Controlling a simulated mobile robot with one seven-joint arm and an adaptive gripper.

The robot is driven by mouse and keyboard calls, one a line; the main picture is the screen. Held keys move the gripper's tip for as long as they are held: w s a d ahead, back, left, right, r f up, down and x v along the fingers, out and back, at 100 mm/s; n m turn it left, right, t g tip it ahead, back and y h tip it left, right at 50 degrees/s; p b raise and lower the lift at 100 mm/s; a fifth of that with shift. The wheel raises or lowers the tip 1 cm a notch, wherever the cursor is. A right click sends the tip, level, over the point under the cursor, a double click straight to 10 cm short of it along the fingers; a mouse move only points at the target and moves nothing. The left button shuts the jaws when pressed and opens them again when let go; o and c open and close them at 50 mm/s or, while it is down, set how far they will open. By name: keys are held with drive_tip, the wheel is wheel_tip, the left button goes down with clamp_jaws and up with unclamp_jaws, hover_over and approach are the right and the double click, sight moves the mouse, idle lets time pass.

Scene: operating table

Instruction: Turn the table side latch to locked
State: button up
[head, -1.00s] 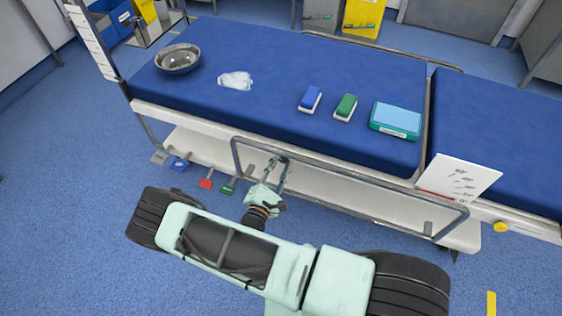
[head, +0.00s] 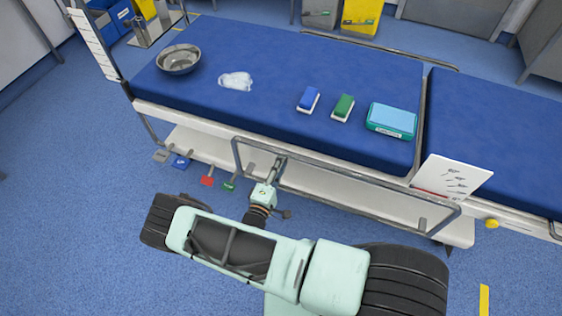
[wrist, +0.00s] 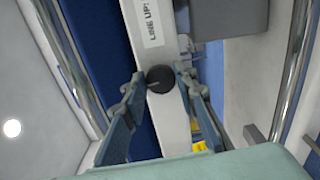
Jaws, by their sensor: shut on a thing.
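The table side latch (wrist: 160,79) shows in the wrist view as a round dark knob on a pale rail below a "LINE UP:" label (wrist: 151,20). My gripper (wrist: 160,80) has one fingertip on each side of the knob and is shut on it. In the head view my gripper (head: 274,170) reaches the near side of the operating table (head: 240,120), behind the tubular side rail. The latch is hidden by my gripper in that view, and its turn angle cannot be read clearly.
The metal side rail (head: 345,168) surrounds my gripper's reach. Coloured pedals (head: 208,181) stick out low at the left. A steel bowl (head: 178,59), brushes (head: 343,107) and a teal box (head: 391,121) lie on the table.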

drive_tip(key=shift+a+m, duration=0.1)
drive_tip(key=shift+m, duration=0.4)
drive_tip(key=o, duration=1.2)
drive_tip(key=shift+c, duration=0.2)
drive_tip(key=v, duration=0.7)
drive_tip(key=shift+s, duration=0.25)
